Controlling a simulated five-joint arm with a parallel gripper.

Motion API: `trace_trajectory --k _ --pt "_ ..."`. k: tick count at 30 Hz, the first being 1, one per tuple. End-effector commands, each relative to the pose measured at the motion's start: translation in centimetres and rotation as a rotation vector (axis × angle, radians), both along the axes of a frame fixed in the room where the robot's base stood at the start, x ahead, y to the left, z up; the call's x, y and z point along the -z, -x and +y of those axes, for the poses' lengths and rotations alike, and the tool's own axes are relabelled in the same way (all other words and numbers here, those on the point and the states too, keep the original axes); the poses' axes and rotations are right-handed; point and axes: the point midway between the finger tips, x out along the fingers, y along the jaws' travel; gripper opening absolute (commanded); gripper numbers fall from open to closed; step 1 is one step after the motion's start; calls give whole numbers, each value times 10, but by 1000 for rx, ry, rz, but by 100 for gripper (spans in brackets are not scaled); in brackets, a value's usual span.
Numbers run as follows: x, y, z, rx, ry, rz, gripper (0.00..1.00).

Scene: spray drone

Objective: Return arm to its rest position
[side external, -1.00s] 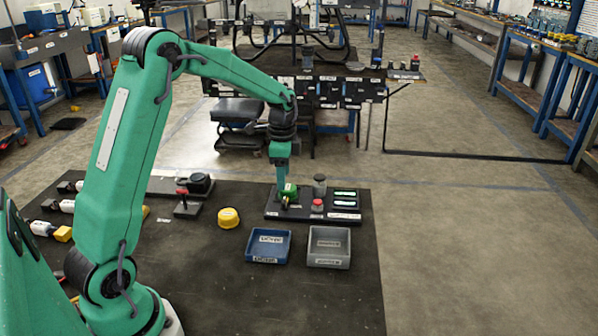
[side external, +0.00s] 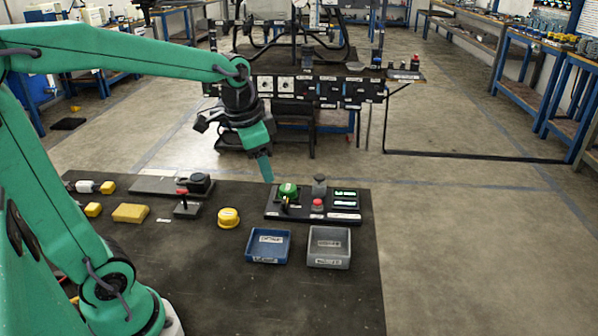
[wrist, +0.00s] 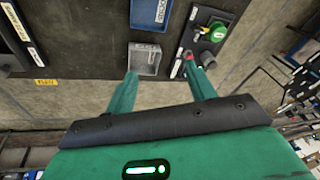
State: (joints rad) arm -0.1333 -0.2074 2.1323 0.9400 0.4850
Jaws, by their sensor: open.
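My gripper (side external: 266,168) hangs tilted in the air above the table, just up and left of the panel with the green knob. In the wrist view my gripper (wrist: 163,82) shows two green fingers spread apart with nothing between them. The arm is bent, with its forearm stretched out to the right in the side view. The green knob (side external: 288,191) sits on the black panel (side external: 328,216), and it also shows in the wrist view (wrist: 217,31).
A blue tray (side external: 254,260) and a grey tray (side external: 330,262) stand in front of the panel. The table's front middle is clear.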

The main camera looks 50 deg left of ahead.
Motion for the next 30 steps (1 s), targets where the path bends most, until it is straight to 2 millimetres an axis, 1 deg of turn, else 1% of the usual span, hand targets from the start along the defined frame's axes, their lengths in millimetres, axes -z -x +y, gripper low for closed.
trace_trajectory --k 1,6,12,18,24,30 --pt "-4 10 -5 -19 6 -21 55" --pt "-12 39 -19 -98 38 -76 55" --pt "-13 72 -32 -188 84 -138 55" --pt "-10 99 -41 -267 132 -192 55" --pt "-6 113 -45 -311 163 -218 55" --pt "-4 116 -46 -320 168 -222 55"
